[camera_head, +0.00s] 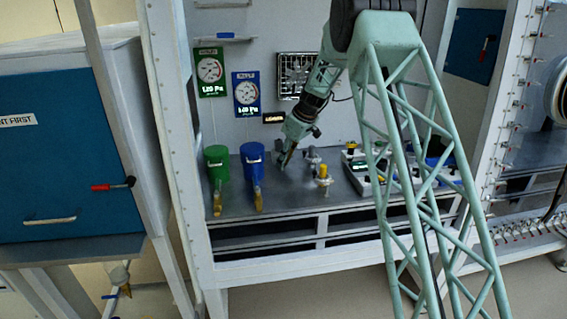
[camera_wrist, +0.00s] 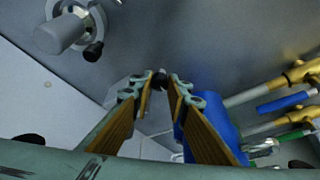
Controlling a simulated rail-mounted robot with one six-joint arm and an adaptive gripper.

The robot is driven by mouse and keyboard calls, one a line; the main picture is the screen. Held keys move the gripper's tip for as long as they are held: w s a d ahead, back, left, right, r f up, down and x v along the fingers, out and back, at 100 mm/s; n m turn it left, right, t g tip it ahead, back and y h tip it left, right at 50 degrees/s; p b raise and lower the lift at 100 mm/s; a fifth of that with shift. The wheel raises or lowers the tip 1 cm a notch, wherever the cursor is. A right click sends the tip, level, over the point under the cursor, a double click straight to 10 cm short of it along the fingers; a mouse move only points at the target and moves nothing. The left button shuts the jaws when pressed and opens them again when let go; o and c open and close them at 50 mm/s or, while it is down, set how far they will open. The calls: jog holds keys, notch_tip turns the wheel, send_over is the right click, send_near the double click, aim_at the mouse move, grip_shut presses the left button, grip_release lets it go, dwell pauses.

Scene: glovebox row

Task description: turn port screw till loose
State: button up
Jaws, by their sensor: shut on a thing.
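My gripper (camera_wrist: 161,86) points at the work surface in the wrist view, its two tan-padded fingers closed in to a narrow gap. A small dark knob, seemingly the port screw (camera_wrist: 159,77), sits between the fingertips, and the fingers are shut on it. Its lower part and the fitting under it are mostly hidden by the fingers. In the head view my gripper (camera_head: 285,161) reaches down to the bench, left of a grey fitting; the screw is too small to make out there. How far the screw is turned cannot be told.
A grey port fitting (camera_wrist: 62,32) with a black knob (camera_wrist: 93,51) stands nearby. A blue canister (camera_head: 252,161) and a green canister (camera_head: 217,164) stand to the left. A yellow-topped fitting (camera_head: 323,173) and a tray of instruments (camera_head: 363,172) are to the right.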

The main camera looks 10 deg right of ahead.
jog(key=o, duration=0.8)
jog(key=shift+o, duration=0.2)
jog(key=shift+r, duration=0.1)
jog(key=v, duration=1.2)
jog(key=shift+w, duration=0.1)
dwell(0.4)
